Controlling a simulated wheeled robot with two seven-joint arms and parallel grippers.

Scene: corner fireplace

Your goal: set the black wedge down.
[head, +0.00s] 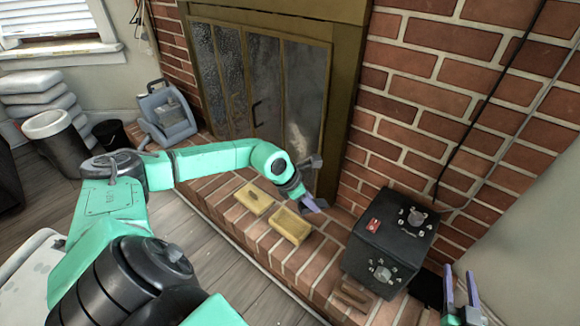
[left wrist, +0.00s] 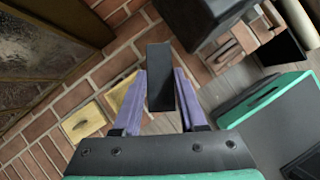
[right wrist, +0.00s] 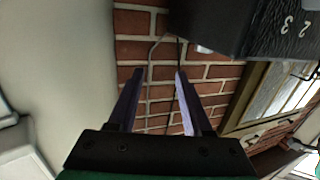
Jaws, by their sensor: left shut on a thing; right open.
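The black wedge (left wrist: 160,72) is between the fingers of my left gripper (left wrist: 160,92) in the left wrist view, gripped from both sides and pointing out past the fingertips. In the head view my left gripper (head: 317,206) is over the brick hearth, near the tan boxes; the wedge is hard to make out there against the dark gripper parts. My right gripper (head: 461,289) is open and empty at the lower right of the head view. Its spread fingers (right wrist: 156,100) also show in the right wrist view, with nothing between them.
Two tan boxes, a flat one (head: 254,197) and an open one (head: 290,225), lie on the hearth. A black box with dials (head: 390,240) stands to the right, with a small brown wooden piece (head: 353,296) before it. Bare brick (head: 320,250) shows between open box and black box.

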